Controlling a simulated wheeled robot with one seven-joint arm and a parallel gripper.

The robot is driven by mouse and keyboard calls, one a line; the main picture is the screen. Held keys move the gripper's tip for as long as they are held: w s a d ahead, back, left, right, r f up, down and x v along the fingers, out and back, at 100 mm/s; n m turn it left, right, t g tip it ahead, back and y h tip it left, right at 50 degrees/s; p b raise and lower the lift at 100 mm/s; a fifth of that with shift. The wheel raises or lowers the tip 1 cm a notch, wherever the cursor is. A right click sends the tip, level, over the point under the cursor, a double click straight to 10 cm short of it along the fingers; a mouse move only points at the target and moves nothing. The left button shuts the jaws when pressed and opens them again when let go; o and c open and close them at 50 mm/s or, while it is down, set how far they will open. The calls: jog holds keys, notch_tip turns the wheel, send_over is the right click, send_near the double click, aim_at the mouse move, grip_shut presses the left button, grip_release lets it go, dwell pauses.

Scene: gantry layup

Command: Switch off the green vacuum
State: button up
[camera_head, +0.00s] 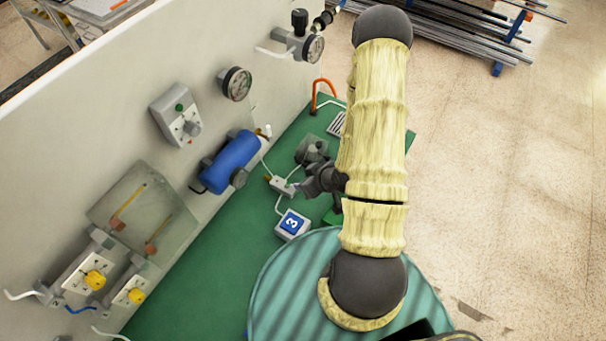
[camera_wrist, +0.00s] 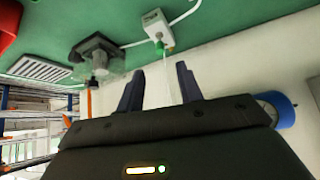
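My gripper (camera_head: 312,182) is low over the green bench, close to a small white box (camera_head: 282,185) with cables. In the wrist view its two dark fingers (camera_wrist: 160,88) are apart with no object gripped between them; a thin pale line shows in the gap. Beyond the fingertips is a white box (camera_wrist: 156,24) with a green-tipped part (camera_wrist: 166,50), apart from the fingers. A dark grey device (camera_wrist: 97,52) on a clear base stands to its left. I cannot tell which thing is the green vacuum.
A white box labelled 3 (camera_head: 292,224) stands near my arm. A blue cylinder (camera_head: 230,161), gauge (camera_head: 235,84) and yellow-knobbed valves (camera_head: 95,279) are on the pale wall panel. An orange hook-shaped part (camera_head: 318,88) stands at the back. A ribbed teal round surface (camera_head: 290,285) is in front.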

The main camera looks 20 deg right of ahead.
jog(key=p+v, duration=0.6)
jog(key=p, duration=0.1)
jog(key=shift+p, duration=0.4)
dwell(0.4)
notch_tip(320, 180, up, 6)
jog(key=w+m+g+h+b, duration=0.2)
jog(key=w+g+h+b, duration=0.15)
jog(key=b, duration=0.85)
jog(key=s+a+r+m+b, duration=0.2)
jog(key=s+a+r+b, duration=0.3)
jog(key=s+a, duration=0.1)
jog(key=shift+g, duration=0.35)
